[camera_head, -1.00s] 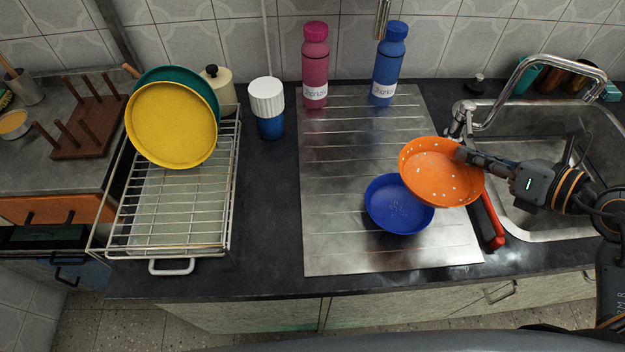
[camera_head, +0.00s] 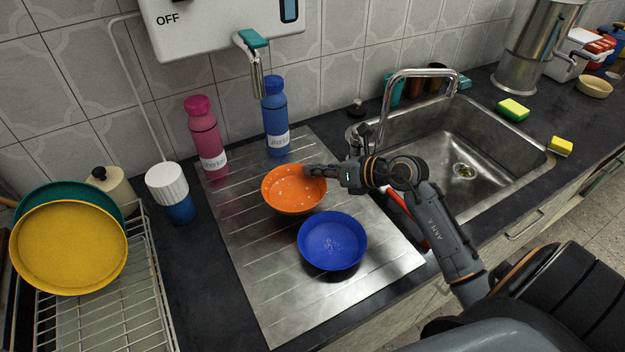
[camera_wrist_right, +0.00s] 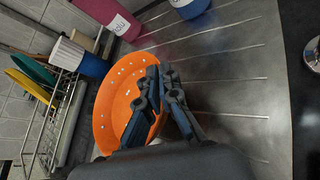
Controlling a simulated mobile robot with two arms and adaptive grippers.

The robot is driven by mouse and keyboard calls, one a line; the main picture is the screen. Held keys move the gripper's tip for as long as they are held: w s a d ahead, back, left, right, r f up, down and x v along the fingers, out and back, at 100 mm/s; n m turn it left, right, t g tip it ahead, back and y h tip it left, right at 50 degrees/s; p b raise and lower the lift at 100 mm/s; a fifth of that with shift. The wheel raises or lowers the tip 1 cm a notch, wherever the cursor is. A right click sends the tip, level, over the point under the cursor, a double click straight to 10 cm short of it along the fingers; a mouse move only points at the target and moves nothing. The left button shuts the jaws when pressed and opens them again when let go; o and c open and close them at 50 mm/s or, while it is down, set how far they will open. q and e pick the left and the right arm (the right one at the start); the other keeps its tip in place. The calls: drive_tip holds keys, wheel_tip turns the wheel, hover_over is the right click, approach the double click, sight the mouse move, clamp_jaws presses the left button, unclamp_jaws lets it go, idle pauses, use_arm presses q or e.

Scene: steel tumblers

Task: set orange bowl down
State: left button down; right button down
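The orange bowl (camera_head: 292,192), dotted with pale spots, is over the back part of the steel drainboard (camera_head: 262,275), behind the blue bowl (camera_head: 332,243). It looks roughly level; I cannot tell whether its base touches the board. My right gripper (camera_head: 309,171) is at the bowl's right rim. In the right wrist view, the gripper's fingers (camera_wrist_right: 160,75) are close together, one on each side of the orange bowl's (camera_wrist_right: 118,85) rim, pinching it. The fingers hide part of the rim. My left gripper is not in view.
Pink (camera_head: 206,135) and blue (camera_head: 275,118) bottles stand behind the orange bowl. A white-and-blue cup (camera_head: 168,188) stands left of the drainboard, near a dish rack (camera_head: 105,310) with yellow (camera_head: 68,247) and teal plates. The sink (camera_head: 480,150) is at right.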

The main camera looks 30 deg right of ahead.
sight(313, 181)
drive_tip(key=shift+w+f, duration=0.2)
drive_tip(key=shift+f, duration=0.05)
drive_tip(key=shift+w+f, duration=0.15)
drive_tip(key=shift+f, duration=0.75)
drive_tip(key=shift+w+f, duration=0.1)
drive_tip(key=shift+f, duration=0.75)
drive_tip(key=shift+f, duration=0.2)
drive_tip(key=c, duration=1.5)
unclamp_jaws()
